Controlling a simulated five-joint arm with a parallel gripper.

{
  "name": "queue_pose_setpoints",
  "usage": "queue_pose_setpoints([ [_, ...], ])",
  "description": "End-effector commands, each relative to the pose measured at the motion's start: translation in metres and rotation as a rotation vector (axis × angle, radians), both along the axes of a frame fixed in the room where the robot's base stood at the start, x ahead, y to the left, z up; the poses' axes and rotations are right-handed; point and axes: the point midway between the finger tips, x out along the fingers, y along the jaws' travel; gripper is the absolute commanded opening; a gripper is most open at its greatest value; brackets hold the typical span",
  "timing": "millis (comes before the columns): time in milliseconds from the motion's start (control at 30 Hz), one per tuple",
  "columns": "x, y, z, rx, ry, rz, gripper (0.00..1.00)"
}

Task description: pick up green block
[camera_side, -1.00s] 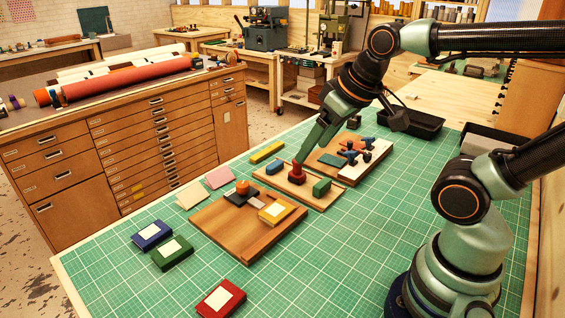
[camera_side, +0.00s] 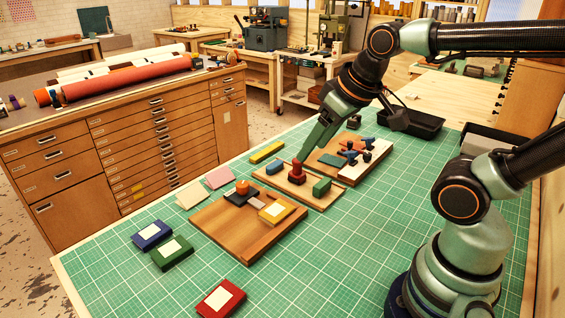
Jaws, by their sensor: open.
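A small green block (camera_side: 321,187) sits at the right end of a narrow wooden tray (camera_side: 309,204). My gripper (camera_side: 303,157) reaches down from the upper right, its tips close to the red piece on that tray. It is open, and the gap between its fingers is hard to see from this side. The green block is to the lower right of the tips, apart from them. A larger green pad with a pale label (camera_side: 172,253) lies on the mat to the left.
A red piece (camera_side: 297,173) and a blue block (camera_side: 275,167) share the tray. A wooden board (camera_side: 246,243) with an orange-topped piece and a yellow pad lies in front. Another board (camera_side: 325,167) is behind. The green mat (camera_side: 330,265) is clear at front centre.

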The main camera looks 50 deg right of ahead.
Motion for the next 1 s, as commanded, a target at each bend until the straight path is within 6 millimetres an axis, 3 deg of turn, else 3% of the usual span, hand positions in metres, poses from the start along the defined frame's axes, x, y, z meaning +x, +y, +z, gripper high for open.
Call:
queue_pose_setpoints([
  [167,0.012,-0.013,-0.001,-0.075,0.049,0.107,0.65],
  [467,0.053,-0.07,-0.021,-0.29,0.23,0.583,0.65],
  [700,0.079,-0.126,-0.057,-0.37,0.347,1.018,0.65],
  [1000,0.089,-0.18,-0.106,-0.381,0.389,1.447,0.65],
])
